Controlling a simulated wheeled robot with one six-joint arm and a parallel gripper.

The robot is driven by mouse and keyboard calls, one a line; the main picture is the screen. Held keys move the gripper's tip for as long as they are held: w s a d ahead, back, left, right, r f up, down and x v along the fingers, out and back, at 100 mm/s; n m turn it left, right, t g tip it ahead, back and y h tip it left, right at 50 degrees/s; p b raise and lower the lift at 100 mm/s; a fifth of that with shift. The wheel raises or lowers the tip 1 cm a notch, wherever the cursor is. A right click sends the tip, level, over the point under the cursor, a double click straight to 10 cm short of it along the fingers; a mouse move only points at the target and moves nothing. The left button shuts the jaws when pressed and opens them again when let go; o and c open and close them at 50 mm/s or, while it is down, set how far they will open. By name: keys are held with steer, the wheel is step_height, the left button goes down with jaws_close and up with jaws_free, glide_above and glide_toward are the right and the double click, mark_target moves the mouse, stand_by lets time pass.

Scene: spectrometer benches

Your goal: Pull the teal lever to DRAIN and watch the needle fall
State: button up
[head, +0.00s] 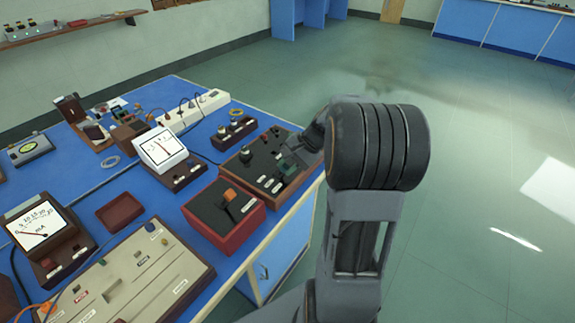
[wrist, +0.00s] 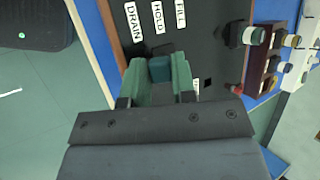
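The teal lever (wrist: 160,68) stands on a dark panel (wrist: 205,45) marked DRAIN (wrist: 134,22), HOLD (wrist: 157,17) and FILL (wrist: 180,13). It looks roughly in line with HOLD; its exact setting is hard to judge. My gripper (wrist: 161,82) has its two green fingers on either side of the lever's block, with no clear gap, so it looks shut on it. In the head view my gripper (head: 291,163) is at the panel's right side, and my arm partly hides it. A white-faced meter (head: 160,148) stands left of the panel; its needle is too small to read surely.
A red box with an orange-topped control (head: 222,207) sits just in front of the panel. An mA meter (head: 38,222), a beige board (head: 135,275) and a white power strip (head: 195,110) share the blue bench. Open floor (head: 480,150) lies to the right.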

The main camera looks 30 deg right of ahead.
steer(key=o, duration=0.4)
steer(key=shift+o, duration=0.2)
steer(key=p+v, duration=0.1)
steer(key=v, duration=1.3)
steer(key=shift+f, duration=0.1)
